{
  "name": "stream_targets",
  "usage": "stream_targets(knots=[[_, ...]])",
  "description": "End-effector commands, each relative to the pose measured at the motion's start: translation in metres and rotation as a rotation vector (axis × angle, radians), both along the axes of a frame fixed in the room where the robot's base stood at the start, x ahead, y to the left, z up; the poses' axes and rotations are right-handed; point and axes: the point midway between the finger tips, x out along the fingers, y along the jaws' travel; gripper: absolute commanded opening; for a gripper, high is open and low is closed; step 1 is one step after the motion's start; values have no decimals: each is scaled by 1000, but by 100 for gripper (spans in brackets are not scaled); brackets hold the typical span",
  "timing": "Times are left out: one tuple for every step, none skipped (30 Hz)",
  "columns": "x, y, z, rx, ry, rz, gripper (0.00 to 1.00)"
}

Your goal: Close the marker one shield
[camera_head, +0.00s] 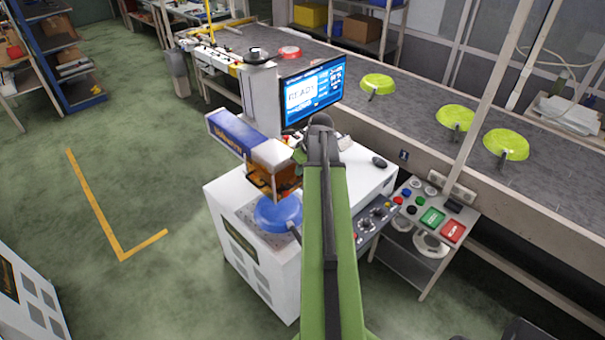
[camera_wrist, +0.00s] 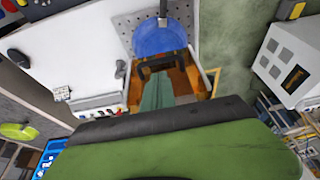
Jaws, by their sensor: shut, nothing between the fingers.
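Marker one is the laser machine with a blue-and-white head (camera_head: 232,137) on a white cabinet. Its orange see-through shield (camera_head: 277,182) with a dark handle is raised, with a gap above the blue pan (camera_head: 277,213). The wrist view shows the shield's orange side (camera_wrist: 204,79) and the pan (camera_wrist: 160,38) beyond it. My green arm reaches over the cabinet. My gripper (camera_wrist: 158,70) appears shut and empty, at or just above the shield in the wrist view. Contact with the shield cannot be told. In the head view my arm hides the fingertips.
A monitor (camera_head: 313,92) stands right behind the marker. A button panel (camera_head: 432,217) is at the right. Behind runs a conveyor (camera_head: 410,100) with green pans (camera_head: 506,144). Floor at the left is open, with a yellow line.

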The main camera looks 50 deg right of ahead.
Motion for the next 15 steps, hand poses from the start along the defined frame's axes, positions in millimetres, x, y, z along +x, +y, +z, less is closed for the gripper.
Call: stream_targets(knots=[[5, -1, -22, 0, 0, 0, 0], [7, -1, -28, 0, 0, 0, 0], [7, -1, -35, 0, 0, -1, 0], [8, -1, -40, 0, 0, -1, 0], [9, -1, -44, 0, 0, -1, 0], [10, -1, -48, 0, 0, 0, 0], [11, -1, -50, 0, 0, 0, 0], [11, -1, -52, 0, 0, 0, 0], [12, -1, -53, 0, 0, 0, 0], [12, -1, -53, 0, 0, 0, 0], [12, 0, -52, 0, 0, 0, 0], [12, 0, -52, 0, 0, 0, 0], [12, 0, -51, 0, 0, 0, 0], [12, 0, -50, 0, 0, 0, 0], [12, 0, -50, 0, 0, 0, 0]])
